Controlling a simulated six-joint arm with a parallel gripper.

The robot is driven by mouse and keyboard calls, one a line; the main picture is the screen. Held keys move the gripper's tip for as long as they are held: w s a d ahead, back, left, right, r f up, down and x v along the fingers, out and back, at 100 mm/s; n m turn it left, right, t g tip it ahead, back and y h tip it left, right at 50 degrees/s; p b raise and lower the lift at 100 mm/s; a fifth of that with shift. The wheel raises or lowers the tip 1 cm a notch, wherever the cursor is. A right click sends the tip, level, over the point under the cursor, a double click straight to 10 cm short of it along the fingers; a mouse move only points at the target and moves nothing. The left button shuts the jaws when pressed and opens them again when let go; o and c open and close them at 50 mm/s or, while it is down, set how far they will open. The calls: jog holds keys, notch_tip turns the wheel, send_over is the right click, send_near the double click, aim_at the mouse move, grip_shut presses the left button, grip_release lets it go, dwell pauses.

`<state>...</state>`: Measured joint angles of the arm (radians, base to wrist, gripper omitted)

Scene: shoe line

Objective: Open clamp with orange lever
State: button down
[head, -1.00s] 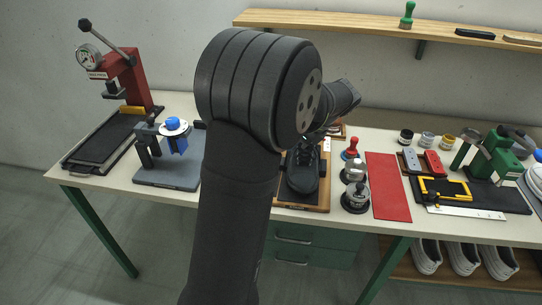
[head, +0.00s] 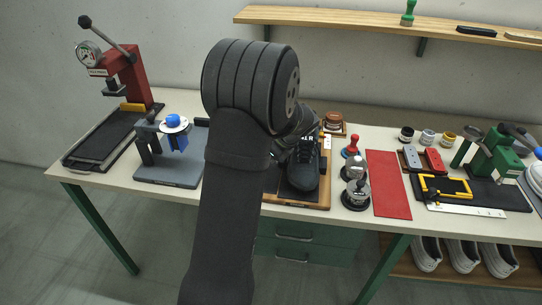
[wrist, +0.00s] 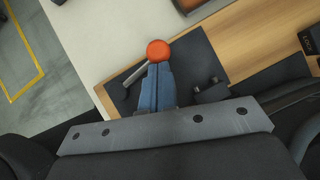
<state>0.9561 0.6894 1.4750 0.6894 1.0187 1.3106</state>
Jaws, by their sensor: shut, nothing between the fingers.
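In the wrist view an orange ball knob (wrist: 158,50) sits just beyond the tips of my gripper (wrist: 158,67), over a dark plate (wrist: 206,58) on a wooden board (wrist: 240,40). The two blue-grey fingers lie together with nothing held between them. They look very close to the knob; I cannot tell whether they touch it. A short grey bar (wrist: 135,74) and a small dark fitting (wrist: 211,91) show either side of the fingers. The rest of the clamp is hidden. In the head view my arm covers the clamp and the fingers.
A black shoe (head: 303,168) stands on a wooden board (head: 313,201) right of my arm. A grey fixture with a blue part (head: 175,140) is to the left. Metal weights (head: 356,194) and a red mat (head: 388,185) lie right of the board.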

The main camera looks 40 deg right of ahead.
jog(key=shift+w+a+n+y, duration=0.25)
jog(key=shift+w+n+y, duration=0.1)
jog(key=shift+n, duration=0.25)
dwell(0.3)
jog(key=shift+w+a+n+g+y, duration=0.5)
jog(key=shift+w+n+g+y, duration=0.1)
jog(key=shift+n, duration=0.6)
jog(key=n, duration=0.1)
jog(key=w+a+n+g+y, duration=0.1)
jog(key=n, duration=0.1)
jog(key=a+n+g, duration=0.1)
jog(key=shift+w+a, duration=0.25)
jog(key=a+n, duration=0.1)
jog(key=n+g, duration=0.1)
jog(key=n, duration=0.1)
jog(key=shift+w+a+g+y, duration=0.2)
jog(key=shift+a+g+y, duration=0.1)
jog(key=shift+a+y, duration=0.05)
jog(key=a+n+g, duration=0.1)
jog(key=n, duration=0.1)
jog(key=shift+a+n+g, duration=0.3)
jog(key=shift+a, duration=0.05)
jog(key=shift+s+a+n+g, duration=0.2)
jog(key=shift+a+n+g, duration=0.35)
jog(key=shift+n, duration=0.45)
jog(key=shift+s+a, duration=0.1)
jog(key=shift+a, duration=0.35)
